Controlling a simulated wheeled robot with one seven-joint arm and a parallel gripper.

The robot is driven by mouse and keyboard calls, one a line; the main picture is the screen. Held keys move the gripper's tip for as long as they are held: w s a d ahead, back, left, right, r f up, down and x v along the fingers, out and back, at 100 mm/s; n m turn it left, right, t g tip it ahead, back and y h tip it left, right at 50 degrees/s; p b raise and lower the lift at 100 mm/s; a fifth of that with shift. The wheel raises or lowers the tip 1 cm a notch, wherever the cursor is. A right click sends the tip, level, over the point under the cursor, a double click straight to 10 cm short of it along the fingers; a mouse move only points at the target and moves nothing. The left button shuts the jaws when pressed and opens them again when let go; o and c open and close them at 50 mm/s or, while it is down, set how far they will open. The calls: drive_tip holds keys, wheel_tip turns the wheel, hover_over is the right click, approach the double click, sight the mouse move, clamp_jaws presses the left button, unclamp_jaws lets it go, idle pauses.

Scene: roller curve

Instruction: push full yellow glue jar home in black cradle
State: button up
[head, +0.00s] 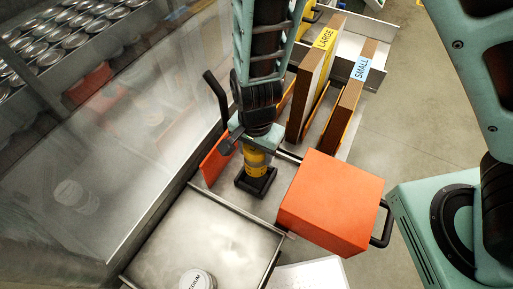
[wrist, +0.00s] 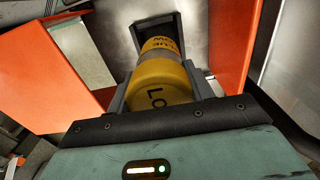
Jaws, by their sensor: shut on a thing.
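The yellow glue jar (head: 257,160) stands upright at the black cradle (head: 254,183), beneath my gripper (head: 256,150). In the wrist view the jar (wrist: 164,80) shows dark lettering, partly cut off, and lies between my gripper's fingers (wrist: 165,98). My gripper is shut on the jar. The cradle (wrist: 183,26) shows around the jar's far end in the wrist view. The jar's lower end is at or inside the cradle; how deep it sits is hidden.
An orange box (head: 330,203) with a black handle stands close to the right. A steel tray (head: 205,240) with a white round lid (head: 197,281) lies in front. An orange plate (head: 216,158) stands left of the cradle. Boards labelled LARGE (head: 325,38) and SMALL (head: 361,69) stand behind.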

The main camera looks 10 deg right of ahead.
wheel_tip(320, 180, down, 4)
drive_tip(key=b, duration=0.3)
drive_tip(key=shift+r, duration=0.15)
drive_tip(key=shift+f+b, duration=0.55)
drive_tip(key=shift+f, duration=0.6)
drive_tip(key=shift+f, duration=0.6)
idle(1.8)
drive_tip(key=o, duration=1.7)
drive_tip(key=shift+r, duration=0.1)
drive_tip(key=shift+r+p, duration=4.4)
drive_tip(key=shift+r, duration=0.05)
